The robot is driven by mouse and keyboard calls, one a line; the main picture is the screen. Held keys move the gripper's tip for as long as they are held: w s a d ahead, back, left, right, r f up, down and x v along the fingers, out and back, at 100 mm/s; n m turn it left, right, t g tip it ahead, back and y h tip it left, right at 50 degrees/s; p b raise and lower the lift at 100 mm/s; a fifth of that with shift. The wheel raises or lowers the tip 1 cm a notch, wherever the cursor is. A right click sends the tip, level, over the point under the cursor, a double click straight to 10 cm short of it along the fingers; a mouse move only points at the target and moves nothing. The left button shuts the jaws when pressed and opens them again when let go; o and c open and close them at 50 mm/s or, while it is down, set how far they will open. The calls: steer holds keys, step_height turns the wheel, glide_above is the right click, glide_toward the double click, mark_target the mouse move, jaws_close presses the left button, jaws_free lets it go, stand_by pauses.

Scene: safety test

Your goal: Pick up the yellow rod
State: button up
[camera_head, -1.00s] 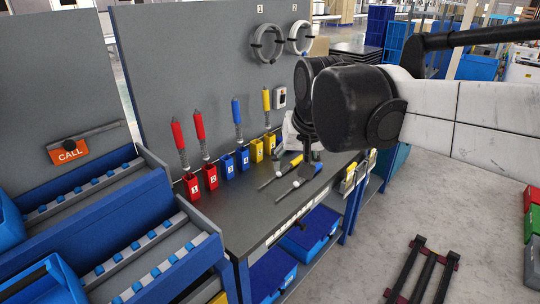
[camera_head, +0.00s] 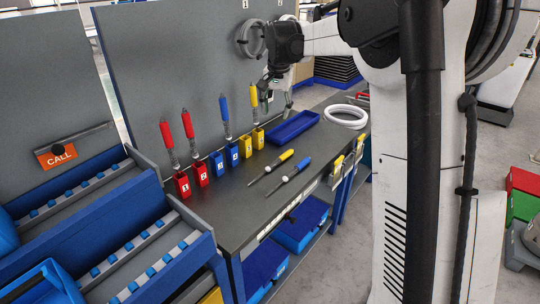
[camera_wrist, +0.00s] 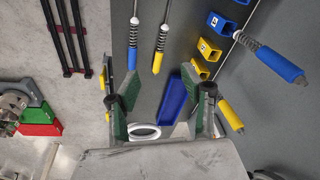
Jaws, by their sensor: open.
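One yellow rod (camera_head: 254,102) stands upright, its shaft going down to the yellow holders. Another yellow rod (camera_head: 287,156) lies on the dark workbench (camera_head: 240,208) beside a blue rod (camera_head: 304,163). My gripper (camera_head: 277,98) is open and empty above the back of the bench, just right of the standing yellow rod. In the wrist view my gripper (camera_wrist: 165,95) has its fingers wide apart. There the standing yellow rod (camera_wrist: 231,115) is beside the right finger, partly hidden by it. The lying yellow rod (camera_wrist: 157,62) is beyond the fingertips. I cannot tell whether the finger touches the standing rod.
Yellow holders (camera_head: 258,138), blue holders (camera_head: 231,155) and red holders (camera_head: 182,186) line the bench back, with red rods (camera_head: 188,126) and a blue rod (camera_head: 224,108) upright. A blue tray (camera_head: 293,127) and white coil (camera_head: 345,117) lie at right. A grey panel (camera_head: 165,70) rises behind.

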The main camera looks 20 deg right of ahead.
steer(key=w+d+f+m+g+p, duration=0.1)
steer(key=w+d+f+m, duration=0.1)
steer(key=w+d+f, duration=0.4)
steer(key=m+g+p, duration=0.1)
steer(key=m, duration=0.1)
glide_above(285, 154)
step_height(285, 154, down, 8)
step_height(285, 154, down, 14)
steer(key=shift+w+r, duration=0.1)
steer(key=shift+r, duration=0.05)
steer(key=shift+c, duration=0.5)
jaws_close()
